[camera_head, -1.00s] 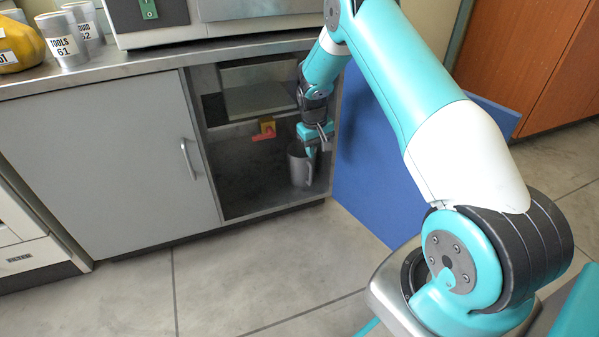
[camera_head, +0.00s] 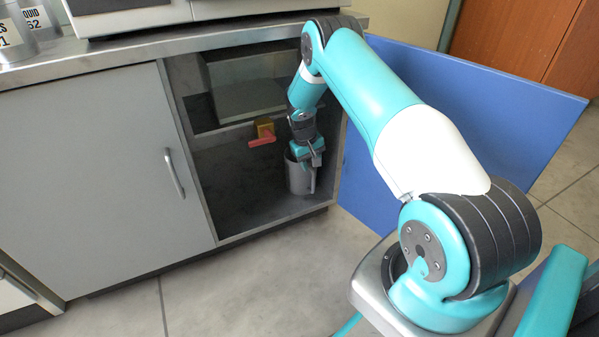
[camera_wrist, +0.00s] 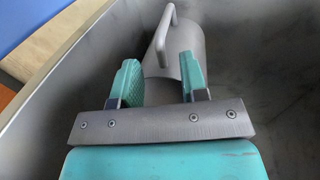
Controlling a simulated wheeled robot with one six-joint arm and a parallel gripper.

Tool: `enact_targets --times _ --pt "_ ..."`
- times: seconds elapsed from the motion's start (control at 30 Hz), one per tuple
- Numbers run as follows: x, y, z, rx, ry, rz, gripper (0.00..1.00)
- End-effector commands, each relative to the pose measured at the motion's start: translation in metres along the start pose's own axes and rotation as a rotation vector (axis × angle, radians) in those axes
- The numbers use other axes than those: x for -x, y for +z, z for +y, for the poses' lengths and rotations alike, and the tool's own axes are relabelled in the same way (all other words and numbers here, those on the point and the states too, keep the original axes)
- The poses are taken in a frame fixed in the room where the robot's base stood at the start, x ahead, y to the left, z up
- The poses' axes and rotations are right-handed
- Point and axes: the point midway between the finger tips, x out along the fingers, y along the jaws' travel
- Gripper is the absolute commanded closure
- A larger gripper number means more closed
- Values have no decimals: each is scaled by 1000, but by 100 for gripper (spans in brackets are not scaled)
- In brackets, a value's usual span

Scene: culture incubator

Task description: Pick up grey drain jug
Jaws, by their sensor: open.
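The grey drain jug (camera_head: 297,180) stands upright on the floor of the open cabinet, near its right side. It has a loop handle on its right in the head view. In the wrist view the jug (camera_wrist: 182,50) lies just ahead of the fingers, with its handle (camera_wrist: 160,35) at the upper left. My gripper (camera_head: 311,166) is at the jug's top, pointing down into the cabinet. In the wrist view the two teal fingers of my gripper (camera_wrist: 160,80) are apart, with part of the jug showing between them. I cannot tell whether either finger touches it.
A red lever on a yellow block (camera_head: 264,132) sits left of my gripper inside the cabinet. A shelf or box (camera_head: 240,85) is above. The blue door (camera_head: 470,120) stands open at right; a closed grey door (camera_head: 90,170) is left. Floor in front is clear.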

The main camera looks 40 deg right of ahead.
Motion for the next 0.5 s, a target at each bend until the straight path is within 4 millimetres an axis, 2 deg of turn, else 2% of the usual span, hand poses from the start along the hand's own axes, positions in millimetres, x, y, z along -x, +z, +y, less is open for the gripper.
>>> enact_targets --times 0.3,0.5 --pt "-46 2 -2 0 -1 -1 60" --pt "-47 2 0 0 -1 0 60"
